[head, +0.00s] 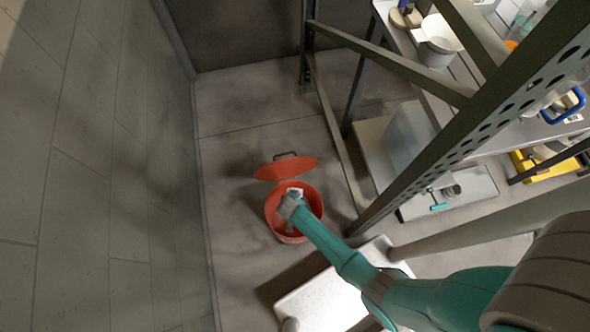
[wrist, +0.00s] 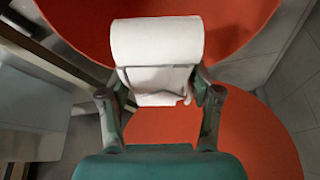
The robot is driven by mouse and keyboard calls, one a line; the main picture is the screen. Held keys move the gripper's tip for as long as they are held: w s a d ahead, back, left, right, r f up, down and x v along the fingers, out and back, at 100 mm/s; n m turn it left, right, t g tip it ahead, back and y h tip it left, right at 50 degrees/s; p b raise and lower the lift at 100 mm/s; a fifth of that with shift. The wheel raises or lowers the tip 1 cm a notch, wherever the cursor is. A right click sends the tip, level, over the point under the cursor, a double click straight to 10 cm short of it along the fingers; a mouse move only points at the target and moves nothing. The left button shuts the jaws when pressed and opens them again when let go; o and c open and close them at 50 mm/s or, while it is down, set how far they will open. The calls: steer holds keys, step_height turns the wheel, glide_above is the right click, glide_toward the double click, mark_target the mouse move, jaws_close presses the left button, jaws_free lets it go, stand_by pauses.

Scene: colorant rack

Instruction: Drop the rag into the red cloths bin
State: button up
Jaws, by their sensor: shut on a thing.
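The red cloths bin (head: 274,209) stands on the floor in the head view, with its round red lid (head: 287,168) raised at the back. My gripper (head: 293,197) is over the bin opening. In the wrist view my gripper (wrist: 158,98) is shut on the white rag (wrist: 157,42), which is folded or rolled between the fingers. The red bin (wrist: 250,130) shows below and around the rag. A small white part of the rag (head: 295,191) shows at the gripper tip in the head view.
A metal shelf rack (head: 480,95) with pots and containers stands to the right of the bin. A grey tray (head: 470,190) lies low on the right. A white slab-like surface (head: 325,300) is below my arm. A panelled wall (head: 90,180) is at left. Floor left of the bin is clear.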

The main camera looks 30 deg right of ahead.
steer(key=o, duration=1.3)
steer(key=v, duration=1.2)
